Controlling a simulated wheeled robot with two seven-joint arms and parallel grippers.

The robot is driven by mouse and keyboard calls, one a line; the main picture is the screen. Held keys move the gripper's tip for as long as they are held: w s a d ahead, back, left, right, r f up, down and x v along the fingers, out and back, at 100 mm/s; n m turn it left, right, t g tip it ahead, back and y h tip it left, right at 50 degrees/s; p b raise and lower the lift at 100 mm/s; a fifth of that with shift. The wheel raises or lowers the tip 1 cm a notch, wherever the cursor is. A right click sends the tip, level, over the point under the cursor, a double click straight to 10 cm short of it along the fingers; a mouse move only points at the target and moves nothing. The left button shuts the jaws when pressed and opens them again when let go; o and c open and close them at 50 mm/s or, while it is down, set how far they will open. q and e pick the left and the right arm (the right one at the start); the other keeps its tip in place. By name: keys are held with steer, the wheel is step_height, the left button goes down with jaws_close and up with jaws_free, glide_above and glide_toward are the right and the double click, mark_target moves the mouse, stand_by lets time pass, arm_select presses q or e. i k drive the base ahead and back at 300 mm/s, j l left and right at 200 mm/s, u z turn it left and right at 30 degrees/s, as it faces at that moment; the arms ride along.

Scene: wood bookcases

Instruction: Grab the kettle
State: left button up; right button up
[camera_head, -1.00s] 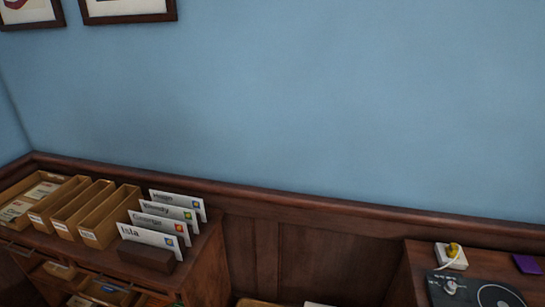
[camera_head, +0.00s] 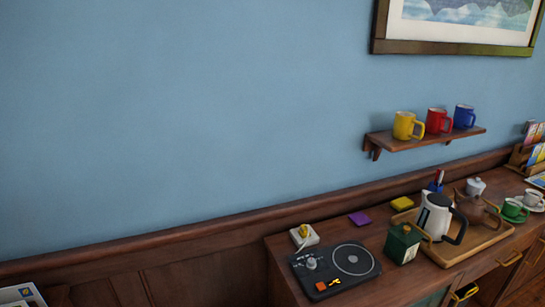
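The kettle (camera_head: 433,216) is white with a dark handle on its right side. It stands upright on a wooden tray (camera_head: 447,258) on top of a wood cabinet, at the lower right of the head view. A dark green box or canister (camera_head: 402,243) stands close in front of it, to its left. A dark hot plate or kettle base (camera_head: 335,268) with a round ring and an orange switch lies on the cabinet, left of the green box. Neither of my grippers shows in this view.
A wall shelf (camera_head: 430,139) holds a yellow mug (camera_head: 404,125), a red mug (camera_head: 438,120) and a blue mug (camera_head: 464,116) above the cabinet. A white socket (camera_head: 304,235), a purple pad (camera_head: 359,219), a yellow pad (camera_head: 402,203) and a green cup (camera_head: 513,208) are on the cabinet.

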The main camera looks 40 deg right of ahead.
mark_target(435, 213)
steer(key=z, duration=2.25)
steer(key=u, duration=0.4)
steer(key=i+l+u, duration=0.15)
steer(key=u, duration=0.15)
steer(key=i+l+u, duration=0.15)
steer(key=l+u, duration=0.45)
steer(key=i+l, duration=0.05)
steer(key=l, duration=0.05)
